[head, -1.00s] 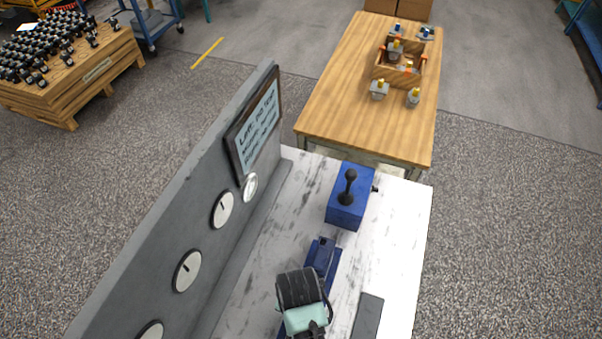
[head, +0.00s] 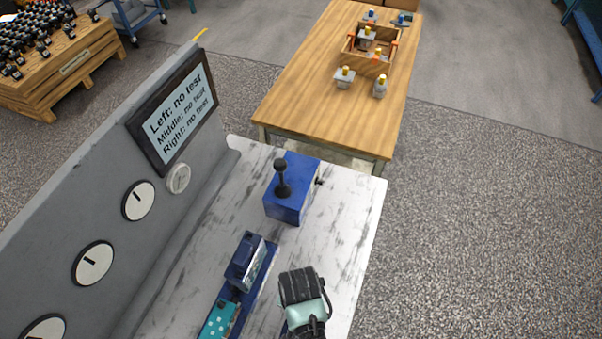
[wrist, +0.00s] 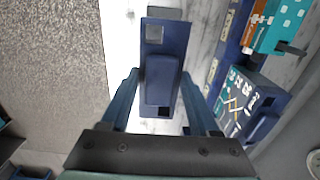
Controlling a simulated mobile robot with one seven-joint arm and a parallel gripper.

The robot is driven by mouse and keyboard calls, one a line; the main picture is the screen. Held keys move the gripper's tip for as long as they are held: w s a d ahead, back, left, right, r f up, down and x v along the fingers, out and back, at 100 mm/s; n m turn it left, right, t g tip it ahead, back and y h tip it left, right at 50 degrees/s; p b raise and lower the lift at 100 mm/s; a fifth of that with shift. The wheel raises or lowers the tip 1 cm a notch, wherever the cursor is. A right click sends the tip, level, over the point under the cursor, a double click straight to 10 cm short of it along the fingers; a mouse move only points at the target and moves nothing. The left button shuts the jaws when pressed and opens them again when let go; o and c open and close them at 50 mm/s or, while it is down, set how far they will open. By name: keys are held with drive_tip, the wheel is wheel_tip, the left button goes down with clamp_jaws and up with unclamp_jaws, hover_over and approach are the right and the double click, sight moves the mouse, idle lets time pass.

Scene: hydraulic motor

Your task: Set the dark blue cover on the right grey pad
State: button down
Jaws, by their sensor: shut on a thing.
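The dark blue cover (wrist: 164,75) shows in the middle of the wrist view, between the two fingers of my gripper (wrist: 162,82), which is shut on it. A small piece of a grey surface (wrist: 167,13), probably the right grey pad, shows past the cover's far end. Most of it is hidden below the cover. I cannot tell whether the cover touches it or hangs above it. In the head view my gripper (head: 304,312) is at the bottom, over the white marbled bench; cover and pad are hidden there.
Left of my gripper stands a blue test fixture (head: 248,262) with a raised dark part and a teal circuit board (head: 219,320). A blue lever box (head: 291,190) stands further back. The grey gauge panel (head: 60,215) walls the left. A wooden table (head: 310,90) is beyond.

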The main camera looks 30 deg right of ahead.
drive_tip(key=shift+w+a+f+b, duration=0.15)
drive_tip(key=shift+a+f+b, duration=0.1)
drive_tip(key=shift+f+b, duration=0.4)
wheel_tip(320, 180, down, 6)
drive_tip(key=b, duration=0.6)
drive_tip(key=shift+d+f+b, duration=0.1)
drive_tip(key=shift+f+b, duration=0.1)
drive_tip(key=shift+b, duration=0.2)
drive_tip(key=shift+f+b, duration=1.35)
drive_tip(key=shift+f, duration=0.85)
drive_tip(key=shift+f+b, duration=0.4)
drive_tip(key=shift+f, duration=0.2)
drive_tip(key=shift+c, duration=0.2)
unclamp_jaws()
wheel_tip(320, 180, up, 13)
